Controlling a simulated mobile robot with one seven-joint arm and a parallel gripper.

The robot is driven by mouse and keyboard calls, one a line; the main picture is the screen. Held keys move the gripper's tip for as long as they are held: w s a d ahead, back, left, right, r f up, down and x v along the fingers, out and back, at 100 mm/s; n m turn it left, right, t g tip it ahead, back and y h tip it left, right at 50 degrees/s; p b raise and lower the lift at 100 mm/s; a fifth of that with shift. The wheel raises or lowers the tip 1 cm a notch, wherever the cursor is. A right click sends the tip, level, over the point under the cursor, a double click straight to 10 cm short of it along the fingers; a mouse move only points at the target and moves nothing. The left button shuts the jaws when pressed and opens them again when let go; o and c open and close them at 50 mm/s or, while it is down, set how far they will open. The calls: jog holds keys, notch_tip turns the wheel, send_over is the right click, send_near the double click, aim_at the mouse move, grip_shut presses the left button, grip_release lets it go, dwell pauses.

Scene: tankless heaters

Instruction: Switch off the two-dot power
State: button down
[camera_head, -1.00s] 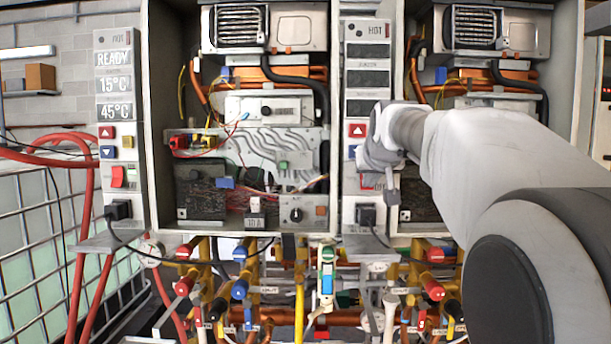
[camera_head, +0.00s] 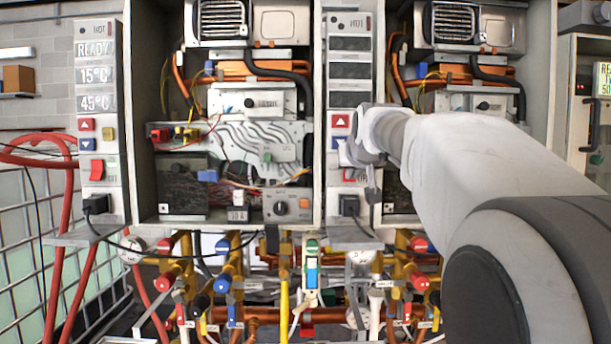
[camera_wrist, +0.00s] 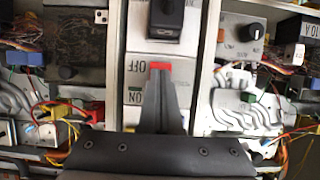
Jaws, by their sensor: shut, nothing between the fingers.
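The strip's displays (camera_head: 349,72) are dark.
The left control strip (camera_head: 98,115) shows READY, 15°C and 45°C, with its own red switch (camera_head: 97,170). A black plug (camera_wrist: 166,18) is beside the switch in the wrist view. Open heater boxes with wiring flank the middle strip. Pipes and coloured valves (camera_head: 222,285) fill the space below.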

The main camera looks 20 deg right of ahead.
jog(key=shift+w+r+p, duration=0.1)
jog(key=shift+r+p, duration=0.6)
jog(key=shift+r, duration=0.3)
jog(key=shift+r, duration=0.15)
